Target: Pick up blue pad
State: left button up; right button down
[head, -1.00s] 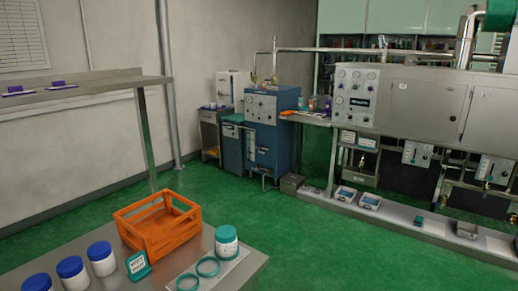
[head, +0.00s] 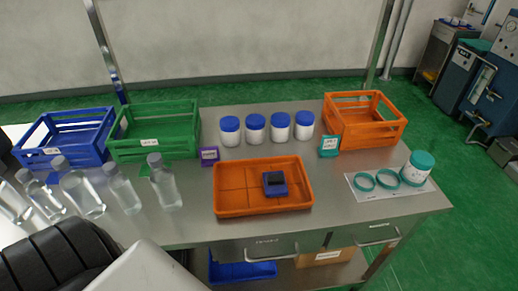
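A small blue pad (head: 274,184) with a dark patch on its top lies in the right part of a shallow orange tray (head: 232,205). The tray sits near the front middle of the metal table (head: 330,210). The rest of the tray looks empty. Neither of my grippers shows in the head view. Only a black and white part of my own body shows at the lower left corner.
Several clear bottles (head: 162,182) stand left of the tray. Several blue-lidded white jars (head: 256,130) stand behind it. Blue (head: 60,140), green (head: 150,150) and orange (head: 365,133) crates line the back. A teal-lidded jar (head: 417,168) and teal rings (head: 388,178) are at right.

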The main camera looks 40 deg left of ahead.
aim_at(274, 183)
jog(key=u, duration=0.9)
jog(key=i+l+u, duration=0.2)
jog(key=l, duration=0.3)
jog(key=l+u, duration=0.2)
jog(key=l, duration=0.3)
jog(key=i+l+u, duration=0.2)
jog(key=l, duration=0.35)
jog(key=k+j, duration=0.05)
jog(key=k, duration=0.05)
